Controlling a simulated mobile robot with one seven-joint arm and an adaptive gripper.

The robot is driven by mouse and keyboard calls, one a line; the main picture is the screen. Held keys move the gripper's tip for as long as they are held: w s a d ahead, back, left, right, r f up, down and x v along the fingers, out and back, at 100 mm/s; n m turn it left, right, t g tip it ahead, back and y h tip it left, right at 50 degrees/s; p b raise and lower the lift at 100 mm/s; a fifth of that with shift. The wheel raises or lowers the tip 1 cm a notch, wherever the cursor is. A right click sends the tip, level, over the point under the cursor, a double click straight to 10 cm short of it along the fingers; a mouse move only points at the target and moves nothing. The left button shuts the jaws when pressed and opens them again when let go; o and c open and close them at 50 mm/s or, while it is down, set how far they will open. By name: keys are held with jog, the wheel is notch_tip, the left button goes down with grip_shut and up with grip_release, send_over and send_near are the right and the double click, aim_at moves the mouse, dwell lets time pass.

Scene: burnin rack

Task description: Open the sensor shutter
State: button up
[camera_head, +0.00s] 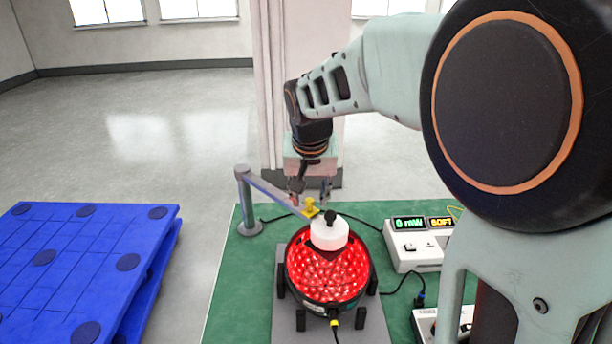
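A round black fixture (296,262) with a red glowing, dotted bowl stands on the green mat. A white cylinder (329,232) with a black knob sits over its far part. A grey bar (272,191) runs from a grey post (244,205) toward the white cylinder, with a yellow tab (311,207) near its end. I cannot tell for certain which part is the sensor shutter. My gripper (311,198) points down just above and behind the yellow tab. Its fingers are apart, with nothing visibly held. Whether they touch the tab is unclear.
A white meter box (408,258) right of the fixture reads "0 mW" and another word, perhaps "SOFT". A second box (426,322) is partly hidden by my arm. Black cables cross the green mat (237,290). A blue pallet (75,262) lies left, with clear floor between.

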aim_at(289, 202)
grip_shut()
dwell(0.3)
jog(key=shift+w+a, duration=0.1)
jog(key=w+a+p, duration=0.1)
jog(key=w+a, duration=0.3)
jog(key=w, duration=0.1)
jog(key=shift+a+p, duration=0.25)
jog(key=shift+p, duration=0.1)
grip_release()
jog(key=shift+s, duration=0.1)
